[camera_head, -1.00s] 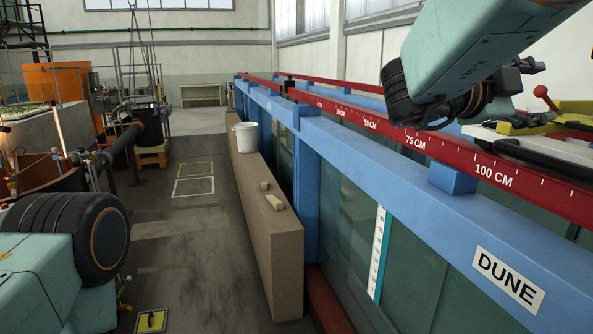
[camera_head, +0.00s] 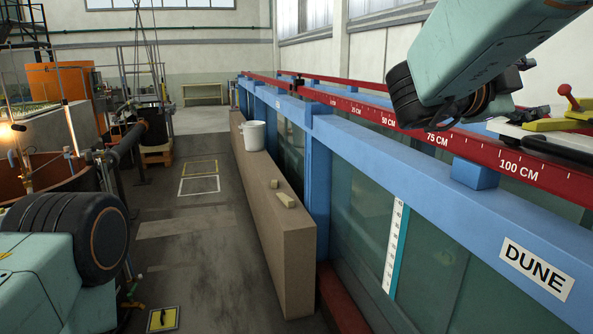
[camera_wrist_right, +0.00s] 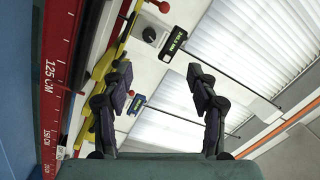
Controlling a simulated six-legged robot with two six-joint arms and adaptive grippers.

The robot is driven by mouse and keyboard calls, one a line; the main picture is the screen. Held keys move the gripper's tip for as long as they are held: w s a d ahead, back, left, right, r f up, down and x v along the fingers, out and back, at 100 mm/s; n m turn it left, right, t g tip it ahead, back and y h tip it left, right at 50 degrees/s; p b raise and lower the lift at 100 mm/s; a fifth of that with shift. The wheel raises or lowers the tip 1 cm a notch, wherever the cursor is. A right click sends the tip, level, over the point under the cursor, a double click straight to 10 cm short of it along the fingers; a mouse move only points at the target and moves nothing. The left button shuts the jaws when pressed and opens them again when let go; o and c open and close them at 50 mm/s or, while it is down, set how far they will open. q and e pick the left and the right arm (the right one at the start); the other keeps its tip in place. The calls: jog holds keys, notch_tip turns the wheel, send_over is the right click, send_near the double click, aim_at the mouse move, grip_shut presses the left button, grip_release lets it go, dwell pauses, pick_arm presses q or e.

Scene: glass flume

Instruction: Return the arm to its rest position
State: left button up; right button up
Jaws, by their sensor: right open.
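My right arm (camera_head: 485,50) reaches in from the upper right in the head view, folded above the flume's red rail. Its right gripper (camera_head: 510,82) shows only partly, dark and half hidden behind the arm. In the right wrist view the right gripper (camera_wrist_right: 160,95) has its two dark fingers spread wide apart with nothing between them. My left arm (camera_head: 60,245) shows at the lower left of the head view; its gripper is out of the picture.
The blue-framed glass flume (camera_head: 420,165) fills the right side, with a red scale rail (camera_head: 410,130). Yellow-and-black equipment (camera_head: 560,125) with a red knob sits near the right gripper. A tan wall (camera_head: 290,245) bears a white bucket (camera_head: 253,136). The aisle floor (camera_head: 200,240) is mostly clear.

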jog(key=w+a+f+n+t+y+b, duration=0.1)
jog(key=w+f+n+t+y+b, duration=0.2)
jog(key=f+n, duration=0.5)
jog(key=w+a+f+n+t+y+b, duration=0.1)
jog(key=w+a+f+n+t+y, duration=0.2)
jog(key=f+n, duration=0.45)
notch_tip(320, 180, down, 23)
jog(key=s+a+n+y+b, duration=0.2)
jog(key=a+n+y+b, duration=0.1)
jog(key=n+y+b, duration=0.2)
jog(key=s+a+f+n+g+y+b, duration=0.1)
jog(key=s+f+n+g+y+b, duration=0.1)
jog(key=s+f, duration=0.5)
jog(key=s+a+f+n+g+y+b, duration=0.1)
jog(key=s+f+g+b, duration=0.2)
jog(key=f, duration=0.9)
jog(key=s+a+f+n+g+y+b, duration=0.1)
jog(key=s+a+f+n+y+b, duration=0.1)
jog(key=s+f, duration=0.55)
pick_arm(q)
notch_tip(320, 180, down, 25)
jog(key=b, duration=0.9)
pick_arm(e)
jog(key=s+a+f+g+y, duration=0.1)
jog(key=s+f+g, duration=0.5)
jog(key=s+f, duration=1.5)
jog(key=shift+s+f+g, duration=0.3)
jog(key=shift+s+f, duration=0.05)
jog(key=shift+s, duration=0.55)
